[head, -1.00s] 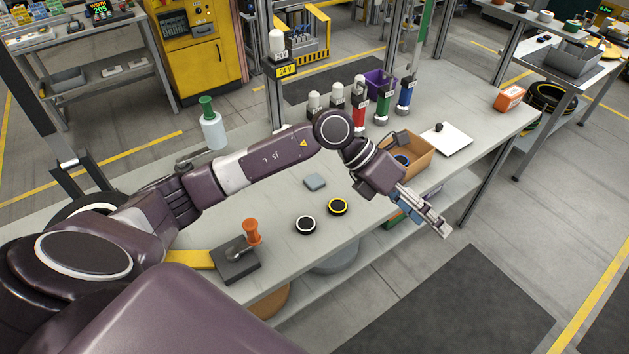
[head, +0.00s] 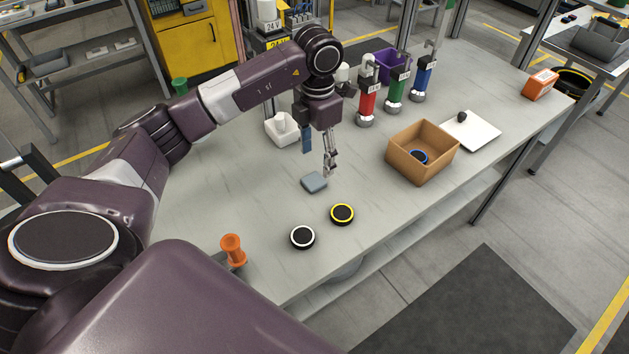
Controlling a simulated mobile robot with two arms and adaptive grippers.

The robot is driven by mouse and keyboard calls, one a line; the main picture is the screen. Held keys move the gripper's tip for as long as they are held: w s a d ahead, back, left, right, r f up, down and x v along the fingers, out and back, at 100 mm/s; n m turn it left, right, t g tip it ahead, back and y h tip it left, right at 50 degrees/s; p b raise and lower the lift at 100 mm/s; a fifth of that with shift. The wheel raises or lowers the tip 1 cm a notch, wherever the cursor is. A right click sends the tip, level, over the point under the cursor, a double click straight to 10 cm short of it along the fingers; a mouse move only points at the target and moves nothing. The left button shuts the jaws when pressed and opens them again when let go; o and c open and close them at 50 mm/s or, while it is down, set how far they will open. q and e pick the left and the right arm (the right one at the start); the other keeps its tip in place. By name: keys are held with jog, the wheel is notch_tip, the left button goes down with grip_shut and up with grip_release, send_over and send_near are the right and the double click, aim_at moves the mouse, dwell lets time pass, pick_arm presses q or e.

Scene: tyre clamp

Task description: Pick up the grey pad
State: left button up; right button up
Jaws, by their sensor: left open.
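The grey pad (head: 314,183) is a small blue-grey square block lying flat on the workbench (head: 210,222). My left gripper (head: 329,172) points down just above and slightly right of the pad, near its far right edge. Its jaws are open, seen nearly edge-on, and nothing is held in them. I cannot tell from this angle whether a fingertip touches the pad. My right gripper is not in view.
Two black discs, one with a white ring (head: 302,237) and one with a yellow ring (head: 342,214), lie in front of the pad. A cardboard box (head: 407,165) holding a blue-ringed disc stands to the right. An orange-topped handle (head: 233,248) is front left. A white container (head: 281,129) stands behind.

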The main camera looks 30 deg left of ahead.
aim_at(314, 180)
pick_arm(q)
jog(key=shift+w+a+f, duration=0.1)
jog(key=shift+w+f, duration=0.05)
jog(key=shift+f, duration=0.25)
jog(key=shift+w+a+f, duration=0.1)
jog(key=shift+f, duration=0.3)
jog(key=shift+s+f+p, duration=0.15)
jog(key=shift+f+p, duration=0.45)
jog(key=shift+f, duration=0.15)
jog(key=shift+s+f+p, duration=0.1)
jog(key=shift+f+p, duration=0.2)
jog(key=shift+f, duration=0.05)
jog(key=f, duration=0.1)
jog(key=f+p, duration=0.1)
jog(key=f, duration=0.1)
jog(key=shift+a+f+p, duration=0.3)
jog(key=shift+f, duration=0.45)
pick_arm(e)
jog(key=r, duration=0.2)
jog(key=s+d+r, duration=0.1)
pick_arm(q)
jog(key=c, duration=0.9)
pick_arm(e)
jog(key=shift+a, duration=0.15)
